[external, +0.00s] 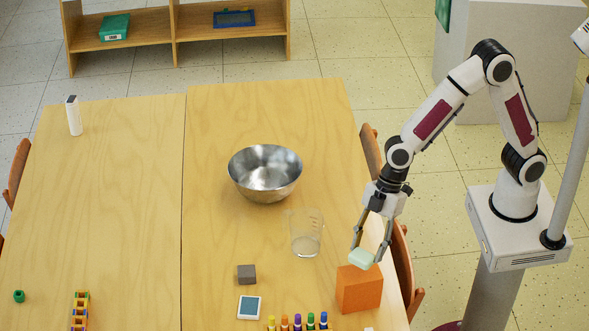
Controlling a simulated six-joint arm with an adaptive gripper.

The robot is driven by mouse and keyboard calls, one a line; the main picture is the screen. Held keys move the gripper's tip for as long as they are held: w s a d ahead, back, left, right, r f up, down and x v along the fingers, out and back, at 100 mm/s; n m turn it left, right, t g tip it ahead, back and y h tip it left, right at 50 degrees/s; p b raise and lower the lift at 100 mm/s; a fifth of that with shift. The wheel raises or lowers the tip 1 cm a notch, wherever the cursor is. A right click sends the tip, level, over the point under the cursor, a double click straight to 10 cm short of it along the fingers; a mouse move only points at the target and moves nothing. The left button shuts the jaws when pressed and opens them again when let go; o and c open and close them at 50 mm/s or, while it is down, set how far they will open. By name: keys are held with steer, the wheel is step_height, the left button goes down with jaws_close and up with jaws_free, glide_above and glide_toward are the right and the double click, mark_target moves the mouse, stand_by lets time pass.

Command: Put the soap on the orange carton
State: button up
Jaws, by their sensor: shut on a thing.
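The soap (361,258) is a pale mint-green bar. My gripper (367,255) is shut on it, with its fingers pointing down on either side. The orange carton (360,290) is a box standing near the right edge of the table. The soap shows at the carton's far top edge, over or just behind it. I cannot tell from this one view whether the soap touches the carton's top.
A clear glass beaker (306,240) stands just left of my gripper, and a metal bowl (265,172) behind it. The table's left half is mostly clear.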

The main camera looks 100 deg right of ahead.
mark_target(368, 256)
steer(key=shift+f, duration=1.85)
steer(key=shift+f, duration=0.15)
steer(key=o, duration=1.1)
steer(key=shift+v, duration=6.2)
